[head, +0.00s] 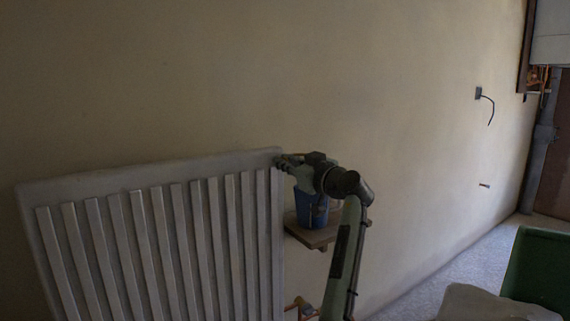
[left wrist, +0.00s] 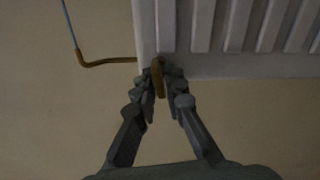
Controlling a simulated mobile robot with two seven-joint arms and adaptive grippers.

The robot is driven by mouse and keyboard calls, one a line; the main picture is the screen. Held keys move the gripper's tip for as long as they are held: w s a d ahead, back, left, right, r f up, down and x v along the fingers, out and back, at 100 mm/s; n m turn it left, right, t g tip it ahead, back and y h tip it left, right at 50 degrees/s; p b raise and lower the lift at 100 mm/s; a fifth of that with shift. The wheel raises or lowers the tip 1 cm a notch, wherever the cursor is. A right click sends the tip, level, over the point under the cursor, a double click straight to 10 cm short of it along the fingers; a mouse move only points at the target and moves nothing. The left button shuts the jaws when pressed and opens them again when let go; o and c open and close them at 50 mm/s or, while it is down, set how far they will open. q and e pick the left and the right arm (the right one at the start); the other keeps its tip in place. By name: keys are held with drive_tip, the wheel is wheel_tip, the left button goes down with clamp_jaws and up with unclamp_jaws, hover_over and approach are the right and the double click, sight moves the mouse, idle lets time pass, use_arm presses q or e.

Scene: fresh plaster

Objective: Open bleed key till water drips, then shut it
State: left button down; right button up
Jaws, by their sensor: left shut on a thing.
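The white ribbed radiator (head: 262,163) stands against the wall at the left in the head view. Its corner shows at the top of the left wrist view (left wrist: 148,35). My left gripper (head: 281,162) is at the radiator's upper right corner. In the left wrist view my left gripper (left wrist: 160,78) is shut on the brass-coloured bleed key (left wrist: 159,80), which sits at the radiator's corner. A blue cup (head: 311,212) stands below the gripper, partly hidden by my arm. No water drops can be made out. My right gripper is not in view.
The cup stands on a small wooden shelf (head: 318,237). A copper-coloured pipe fitting (head: 299,306) is near the radiator's lower right. A brass-coloured pipe (left wrist: 105,62) shows in the left wrist view. A green container (head: 540,265) stands at lower right. The wall between is mostly bare.

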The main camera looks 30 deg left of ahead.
use_arm(q)
drive_tip(key=shift+m, duration=1.1)
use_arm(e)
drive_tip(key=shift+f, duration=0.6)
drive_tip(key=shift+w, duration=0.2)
use_arm(q)
drive_tip(key=c, duration=1.7)
unclamp_jaws()
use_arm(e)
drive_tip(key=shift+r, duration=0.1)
use_arm(q)
drive_tip(key=shift+d, duration=0.15)
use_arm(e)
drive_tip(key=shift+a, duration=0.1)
use_arm(q)
drive_tip(key=v, duration=1.1)
drive_tip(key=shift+s+d, duration=0.15)
drive_tip(key=shift+d, duration=0.25)
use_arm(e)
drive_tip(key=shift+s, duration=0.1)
